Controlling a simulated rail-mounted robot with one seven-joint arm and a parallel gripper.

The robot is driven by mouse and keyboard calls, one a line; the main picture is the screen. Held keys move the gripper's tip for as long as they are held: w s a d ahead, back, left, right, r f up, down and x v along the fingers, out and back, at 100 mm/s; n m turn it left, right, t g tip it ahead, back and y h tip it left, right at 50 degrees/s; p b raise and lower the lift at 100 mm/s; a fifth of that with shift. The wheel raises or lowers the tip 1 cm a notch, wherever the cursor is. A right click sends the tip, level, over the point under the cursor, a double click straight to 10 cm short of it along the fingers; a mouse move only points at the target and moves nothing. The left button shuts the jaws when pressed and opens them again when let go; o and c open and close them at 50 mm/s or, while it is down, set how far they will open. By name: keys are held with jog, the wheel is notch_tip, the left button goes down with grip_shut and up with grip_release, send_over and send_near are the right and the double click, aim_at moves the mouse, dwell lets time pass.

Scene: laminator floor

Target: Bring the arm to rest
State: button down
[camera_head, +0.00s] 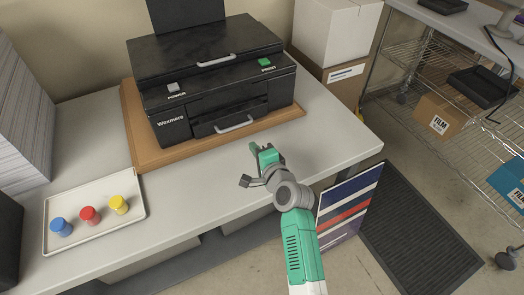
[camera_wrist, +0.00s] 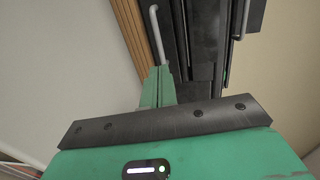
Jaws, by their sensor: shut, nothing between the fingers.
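My gripper (camera_head: 262,152) is green with a grey wrist. In the head view it is raised over the front part of the table, in front of the black laminator (camera_head: 213,88). In the wrist view its green fingers (camera_wrist: 158,86) are together with nothing between them. The laminator shows behind them there, turned on its side, with its handles (camera_wrist: 157,35). The fingers appear apart from the laminator. My arm reaches in from the bottom right of the head view.
The laminator stands on a brown board (camera_head: 150,155) on the grey table (camera_head: 200,205). A white tray (camera_head: 130,215) holds blue, red and yellow pieces at left. Paper stacks (camera_head: 22,120) stand far left. Boxes (camera_head: 335,30) and a wire shelf (camera_head: 420,70) are at right. A striped panel (camera_head: 347,207) leans below the table edge.

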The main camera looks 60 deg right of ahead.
jog(key=shift+v, duration=1.45)
jog(key=w+a+r+n+t+y, duration=0.1)
jog(key=w+a+r+n+t, duration=0.35)
jog(key=a+r, duration=0.75)
jog(key=w+a+r+n+t+y, duration=0.15)
jog(key=w+a+r+n, duration=0.35)
jog(key=a+r+n, duration=0.65)
jog(key=s+a+r+n+t+y, duration=0.3)
jog(key=s+a+r+n, duration=0.15)
jog(key=a+r, duration=0.6)
jog(key=s+a+r+n+t+y, duration=0.25)
jog(key=s+a+r, duration=0.35)
jog(key=a+r, duration=0.45)
notch_tip(320, 180, up, 30)
jog(key=s+a+n+p, duration=0.1)
jog(key=s+p, duration=0.1)
jog(key=p, duration=2.4)
jog(key=shift+s+y+p, duration=0.25)
jog(key=shift+y+p, duration=0.05)
jog(key=shift+p, duration=0.1)
